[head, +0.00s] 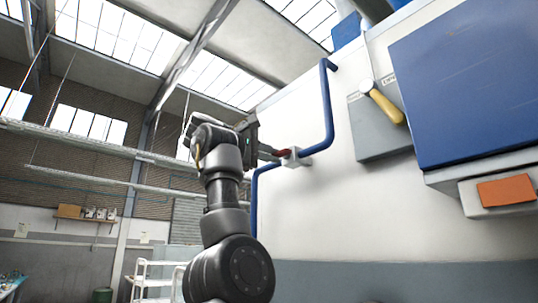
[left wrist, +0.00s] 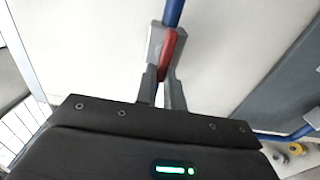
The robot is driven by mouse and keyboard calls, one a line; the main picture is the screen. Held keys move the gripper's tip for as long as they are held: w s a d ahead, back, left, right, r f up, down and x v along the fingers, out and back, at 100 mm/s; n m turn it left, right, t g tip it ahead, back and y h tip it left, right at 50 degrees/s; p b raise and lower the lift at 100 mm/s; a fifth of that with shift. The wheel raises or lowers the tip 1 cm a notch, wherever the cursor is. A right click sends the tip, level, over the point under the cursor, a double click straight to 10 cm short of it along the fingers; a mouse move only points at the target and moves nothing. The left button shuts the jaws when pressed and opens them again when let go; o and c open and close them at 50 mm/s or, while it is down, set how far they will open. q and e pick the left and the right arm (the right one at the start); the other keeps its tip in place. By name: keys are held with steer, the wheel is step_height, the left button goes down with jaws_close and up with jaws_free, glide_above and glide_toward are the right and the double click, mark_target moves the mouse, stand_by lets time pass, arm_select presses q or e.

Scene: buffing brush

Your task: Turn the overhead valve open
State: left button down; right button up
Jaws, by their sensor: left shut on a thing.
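The overhead valve is a grey block (head: 294,157) on a blue pipe (head: 328,110) along the white wall, with a short red handle (head: 283,153). My left gripper (head: 272,153) is raised to the valve and is shut on the red handle. In the left wrist view, the two fingers (left wrist: 163,88) close around the lower part of the red handle (left wrist: 168,52), below the blue pipe (left wrist: 173,12). The grey valve body (left wrist: 155,42) shows beside the handle, partly hidden by the fingers. My right gripper is in neither view.
Right of the valve, a grey box (head: 372,130) with a yellow-handled lever (head: 384,104) sticks out from the wall. A big blue panel (head: 465,85) is farther right. White shelving (head: 155,275) stands lower left; the air left of my arm is open.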

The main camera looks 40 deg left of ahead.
arm_select(q)
steer(key=c, duration=1.5)
jaws_free()
steer(key=shift+w+d, duration=0.1)
steer(key=shift+w, duration=0.1)
steer(key=shift+s, duration=0.1)
